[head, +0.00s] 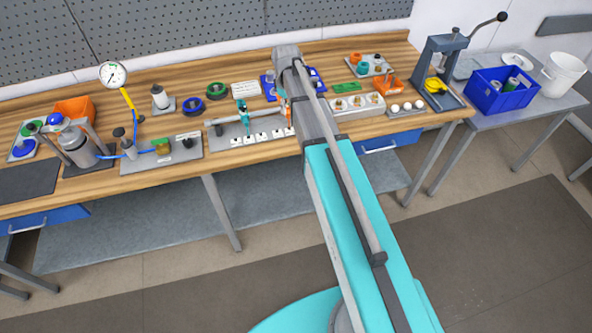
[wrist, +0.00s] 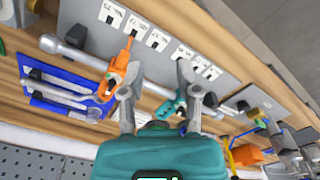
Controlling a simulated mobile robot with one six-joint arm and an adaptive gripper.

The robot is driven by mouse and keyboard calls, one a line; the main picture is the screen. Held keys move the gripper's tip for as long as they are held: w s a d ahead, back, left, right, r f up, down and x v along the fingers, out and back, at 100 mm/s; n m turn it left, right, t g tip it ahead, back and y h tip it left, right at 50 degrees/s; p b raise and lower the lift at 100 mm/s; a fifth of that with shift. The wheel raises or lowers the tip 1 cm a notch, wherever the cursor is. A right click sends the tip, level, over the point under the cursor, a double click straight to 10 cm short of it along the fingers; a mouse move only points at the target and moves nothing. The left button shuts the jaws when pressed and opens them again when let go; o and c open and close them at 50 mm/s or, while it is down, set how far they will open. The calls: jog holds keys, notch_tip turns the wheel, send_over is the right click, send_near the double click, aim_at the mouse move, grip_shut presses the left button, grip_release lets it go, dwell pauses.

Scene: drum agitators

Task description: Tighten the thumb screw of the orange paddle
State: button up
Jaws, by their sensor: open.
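The orange paddle (wrist: 118,70) sits on a long metal shaft (wrist: 78,58) in the wrist view, left of centre. It also shows as a small orange piece (head: 282,94) beside my arm in the head view. I cannot make out its thumb screw clearly. A teal paddle (wrist: 170,107) is on the same shaft to the right. My gripper (wrist: 160,68) is open with nothing seen between its fingers. Its left finger is close beside the orange paddle; I cannot tell if they touch.
A grey plate with white labels (wrist: 168,30) lies along the shaft. A blue tray (wrist: 50,82) holding wrenches is close by. On the wooden bench are a pressure gauge (head: 113,74), a tray of fittings (head: 357,104) and a lever press (head: 440,65).

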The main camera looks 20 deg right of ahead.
jog(key=s+a+f+m+b, duration=0.1)
jog(key=s+f+m+b, duration=0.2)
jog(key=s, duration=0.6)
jog(key=s+a+f+m+b, duration=0.1)
jog(key=s+f+m+b, duration=0.2)
jog(key=s+f+b, duration=0.3)
jog(key=s, duration=0.3)
jog(key=shift+s+f, duration=0.25)
jog(key=shift+f, duration=0.1)
jog(key=w+d+r+p, duration=0.1)
jog(key=w+r+p, duration=0.4)
jog(key=w, duration=0.5)
jog(key=w+d+r+m+p, duration=0.1)
jog(key=w+r+p, duration=0.5)
jog(key=w, duration=0.5)
jog(key=w+d+r+m+p, duration=0.1)
jog(key=w+r+p, duration=0.4)
jog(key=w, duration=0.5)
jog(key=shift+w+d+r, duration=0.25)
jog(key=shift+d, duration=0.3)
jog(key=shift+f, duration=0.2)
notch_tip(320, 180, down, 13)
jog(key=b, duration=1.3)
jog(key=shift+f, duration=0.2)
grip_shut()
